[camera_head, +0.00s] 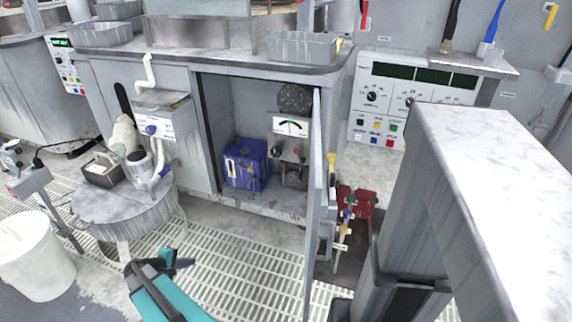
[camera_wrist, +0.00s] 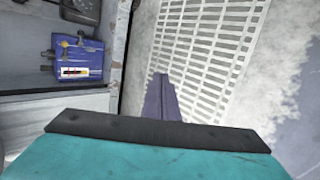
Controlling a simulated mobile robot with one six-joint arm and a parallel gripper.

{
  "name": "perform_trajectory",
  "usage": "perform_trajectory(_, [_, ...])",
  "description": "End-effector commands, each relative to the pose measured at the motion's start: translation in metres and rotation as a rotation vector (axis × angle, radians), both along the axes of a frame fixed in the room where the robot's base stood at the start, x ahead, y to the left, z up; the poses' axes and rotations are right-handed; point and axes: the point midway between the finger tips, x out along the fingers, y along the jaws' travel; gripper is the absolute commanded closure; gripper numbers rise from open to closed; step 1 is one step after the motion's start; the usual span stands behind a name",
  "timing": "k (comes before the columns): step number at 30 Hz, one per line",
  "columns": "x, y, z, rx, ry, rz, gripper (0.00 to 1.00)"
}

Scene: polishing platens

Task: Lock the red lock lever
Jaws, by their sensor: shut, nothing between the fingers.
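I cannot make out a part that is clearly the red lock lever. Red parts in the head view are a small red knob (camera_head: 298,151) by the gauge unit in the open cabinet and red fittings (camera_head: 357,200) right of the cabinet door. My gripper (camera_head: 186,263) is at the lower left, over the grated floor, in front of the cabinet and apart from it. In the wrist view its fingers (camera_wrist: 160,92) are together and empty, with bare grating beyond. A blue box (camera_head: 247,165) with small valves sits in the cabinet; it also shows in the wrist view (camera_wrist: 88,58).
The cabinet door (camera_head: 315,195) stands open toward me. A round grey stand (camera_head: 125,205) with a jug and tray is left of my gripper, and a white bucket (camera_head: 35,255) is farther left. A control panel (camera_head: 400,95) is at the back right. The floor grating (camera_head: 240,255) is clear.

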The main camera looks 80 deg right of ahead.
Motion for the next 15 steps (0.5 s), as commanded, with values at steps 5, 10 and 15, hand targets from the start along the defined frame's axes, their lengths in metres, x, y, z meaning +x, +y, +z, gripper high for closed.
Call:
perform_trajectory(5, [-0.016, -0.091, 0.011, -0.146, 0.019, -0.021, 1.0])
perform_trajectory(10, [-0.044, -0.169, 0.035, -0.281, 0.058, -0.037, 1.0])
perform_trajectory(15, [-0.081, -0.241, 0.064, -0.413, 0.112, -0.054, 1.0])
